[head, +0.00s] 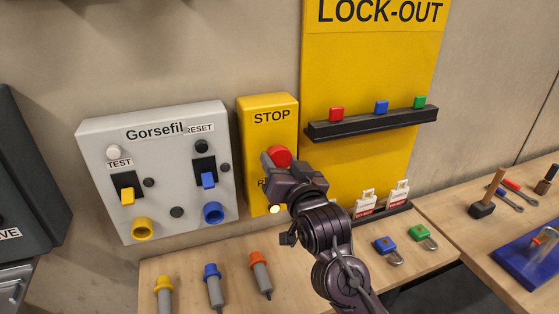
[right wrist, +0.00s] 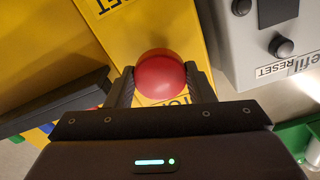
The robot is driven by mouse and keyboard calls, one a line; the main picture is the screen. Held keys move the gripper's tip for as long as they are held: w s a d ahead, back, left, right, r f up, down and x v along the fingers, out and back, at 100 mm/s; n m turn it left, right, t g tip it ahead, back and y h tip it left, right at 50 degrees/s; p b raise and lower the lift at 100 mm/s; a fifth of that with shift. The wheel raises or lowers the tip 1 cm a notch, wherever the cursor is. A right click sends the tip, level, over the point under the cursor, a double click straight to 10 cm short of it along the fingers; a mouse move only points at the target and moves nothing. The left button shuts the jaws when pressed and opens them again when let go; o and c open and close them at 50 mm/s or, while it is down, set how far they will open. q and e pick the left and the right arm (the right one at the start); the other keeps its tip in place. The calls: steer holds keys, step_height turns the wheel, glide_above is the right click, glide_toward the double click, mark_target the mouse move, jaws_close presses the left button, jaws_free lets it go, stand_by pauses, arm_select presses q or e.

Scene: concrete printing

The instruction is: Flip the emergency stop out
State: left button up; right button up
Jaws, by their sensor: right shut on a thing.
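The emergency stop is a red mushroom button (head: 279,156) on a yellow box (head: 268,105) marked STOP, fixed to the wall. My right gripper (head: 272,160) is at the button and covers the lower part of the box and most of the lettering under the button. In the right wrist view the red button (right wrist: 159,76) sits between the two dark fingers of the right gripper (right wrist: 160,88), one on each side, and they are shut on it. My left gripper is not in view.
A grey Gorsefil panel (head: 155,170) with switches is left of the box. A yellow lock-out board (head: 365,75) with a black shelf (head: 370,124) is close on the right. Below, a wooden bench (head: 330,262) holds plugs (head: 214,288) and padlocks (head: 386,246).

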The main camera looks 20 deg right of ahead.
steer(key=shift+f, duration=0.1)
steer(key=o, duration=1.4)
steer(key=shift+s, duration=0.25)
steer(key=shift+s, duration=0.3)
steer(key=s+b, duration=0.2)
steer(key=s, duration=0.5)
steer(key=shift+s+d+b, duration=0.15)
steer(key=shift+b, duration=0.2)
